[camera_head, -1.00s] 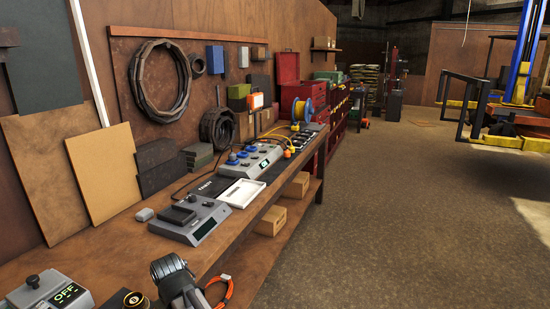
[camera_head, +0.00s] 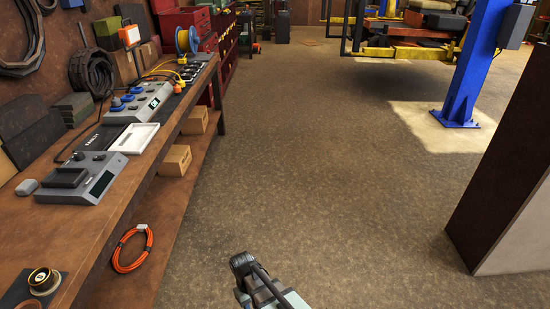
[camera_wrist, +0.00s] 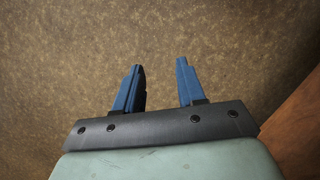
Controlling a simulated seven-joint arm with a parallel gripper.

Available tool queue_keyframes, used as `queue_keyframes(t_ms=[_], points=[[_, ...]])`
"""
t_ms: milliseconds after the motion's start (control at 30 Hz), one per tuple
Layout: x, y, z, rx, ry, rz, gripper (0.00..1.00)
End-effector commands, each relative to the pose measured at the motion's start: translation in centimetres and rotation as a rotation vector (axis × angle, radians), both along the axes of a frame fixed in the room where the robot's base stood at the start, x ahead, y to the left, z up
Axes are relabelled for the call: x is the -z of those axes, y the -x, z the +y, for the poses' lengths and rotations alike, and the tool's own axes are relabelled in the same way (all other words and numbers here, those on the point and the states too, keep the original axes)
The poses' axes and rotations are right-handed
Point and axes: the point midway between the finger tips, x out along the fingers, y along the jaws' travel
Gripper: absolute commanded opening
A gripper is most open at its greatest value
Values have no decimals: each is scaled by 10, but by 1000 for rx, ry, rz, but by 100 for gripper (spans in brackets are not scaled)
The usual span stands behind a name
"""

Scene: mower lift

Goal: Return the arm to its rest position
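My gripper (camera_wrist: 160,85) shows in the wrist view with two blue fingers set apart and nothing between them. Bare brown floor lies beyond the fingertips. In the head view, part of my arm shows at the bottom centre, over the floor to the right of the workbench (camera_head: 95,225); the fingers cannot be made out there. Nothing touches the gripper.
The bench holds a grey control box (camera_head: 85,178), a white tray (camera_head: 134,138) and a black-and-gold round part (camera_head: 42,280). An orange cable coil (camera_head: 132,248) lies on the lower shelf. A blue lift post (camera_head: 480,65) and a brown panel (camera_head: 500,185) stand right. Central floor is clear.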

Motion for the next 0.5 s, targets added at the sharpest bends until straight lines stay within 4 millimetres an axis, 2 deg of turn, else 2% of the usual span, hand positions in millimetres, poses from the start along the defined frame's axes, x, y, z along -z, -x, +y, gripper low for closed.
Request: queue_keyframes(t_ms=[33,200,367,500], points=[[12,9,-23,37,11,20,39],[45,37,-83,145,37,75,39],[72,71,-133,244,57,129,39],[90,107,-171,334,73,179,39]])
